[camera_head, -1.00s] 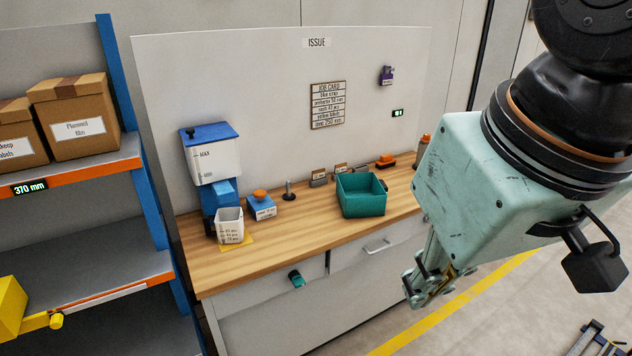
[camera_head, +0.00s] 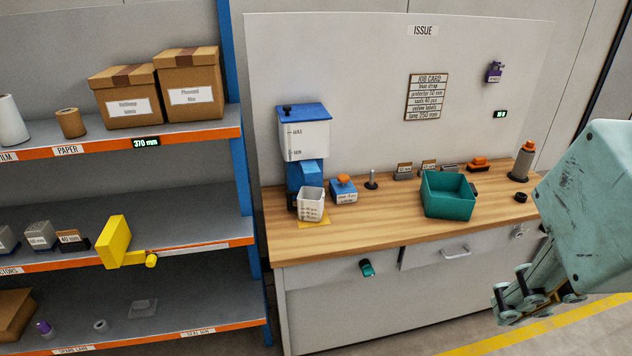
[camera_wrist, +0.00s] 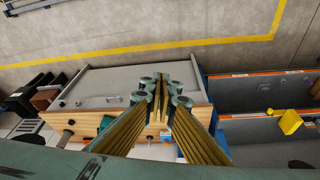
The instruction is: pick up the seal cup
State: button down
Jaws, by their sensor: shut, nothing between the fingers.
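The seal cup (camera_head: 311,205) is a small white cup with printed level lines. It stands upright on a yellow pad (camera_head: 318,222) on the wooden bench, below the blue-lidded dispenser (camera_head: 304,135). My gripper (camera_head: 503,310) hangs in front of the bench's right end, well to the right of the cup and apart from it. Its fingers are together and empty. In the wrist view my gripper (camera_wrist: 163,88) points toward the bench, and I cannot make out the cup there.
A teal bin (camera_head: 447,195) stands on the bench right of the cup. A blue box with an orange knob (camera_head: 343,190) and a dark post (camera_head: 371,180) are near the cup. A shelf rack (camera_head: 190,252) stands left, with a yellow arm-like piece (camera_head: 116,242) jutting out.

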jog(key=c, duration=3.4)
grip_release()
jog(key=o, duration=1.5)
jog(key=shift+c, duration=0.2)
